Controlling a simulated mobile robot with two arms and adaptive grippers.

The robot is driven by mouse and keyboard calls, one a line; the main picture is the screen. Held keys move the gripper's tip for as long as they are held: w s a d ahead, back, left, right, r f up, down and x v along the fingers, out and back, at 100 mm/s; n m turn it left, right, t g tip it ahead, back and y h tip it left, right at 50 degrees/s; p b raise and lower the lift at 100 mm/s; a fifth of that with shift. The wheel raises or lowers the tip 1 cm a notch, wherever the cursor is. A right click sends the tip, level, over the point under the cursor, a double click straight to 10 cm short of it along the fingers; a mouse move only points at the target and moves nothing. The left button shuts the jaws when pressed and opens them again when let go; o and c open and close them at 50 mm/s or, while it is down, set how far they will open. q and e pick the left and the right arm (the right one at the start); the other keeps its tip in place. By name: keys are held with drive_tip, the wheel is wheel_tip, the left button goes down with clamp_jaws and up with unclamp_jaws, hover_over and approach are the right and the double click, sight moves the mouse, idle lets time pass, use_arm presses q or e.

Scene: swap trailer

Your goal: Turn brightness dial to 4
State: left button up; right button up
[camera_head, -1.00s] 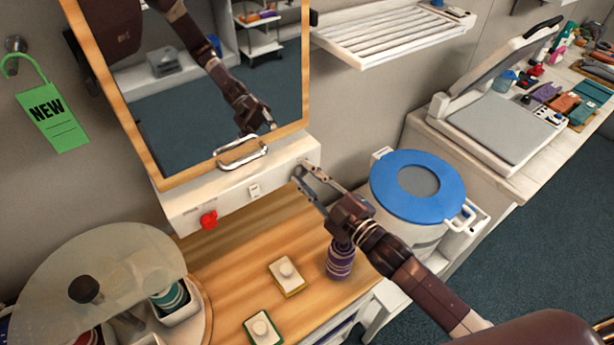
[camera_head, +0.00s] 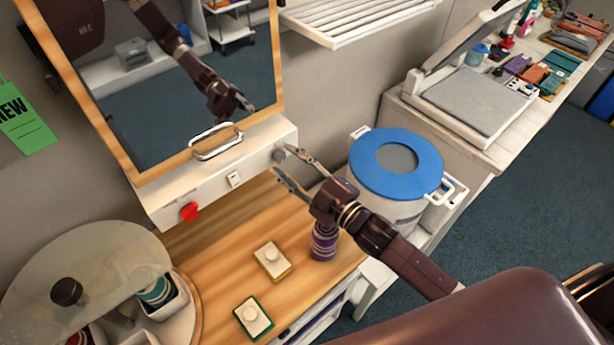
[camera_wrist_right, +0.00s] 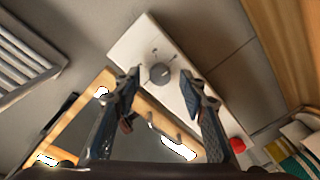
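The white control box (camera_head: 210,182) under the mirror carries a grey round dial (camera_head: 280,155) at its right end. The dial (camera_wrist_right: 160,73) shows in the right wrist view with small dark marks beside it, too small to read. My right gripper (camera_head: 284,160) is open, its fingertips close to the dial. In the wrist view the open right gripper (camera_wrist_right: 160,85) has one finger on each side of the dial, with gaps showing. Contact cannot be told. My left gripper is not in view.
A red knob (camera_head: 189,211) and a white switch (camera_head: 234,179) sit on the same box. The mirror handle (camera_head: 217,142) is above. A purple bottle (camera_head: 323,243) stands below my gripper, and a blue-lidded bin (camera_head: 425,165) is to the right.

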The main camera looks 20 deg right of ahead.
drive_tip(key=v, duration=1.1)
drive_tip(key=shift+s+f, duration=0.1)
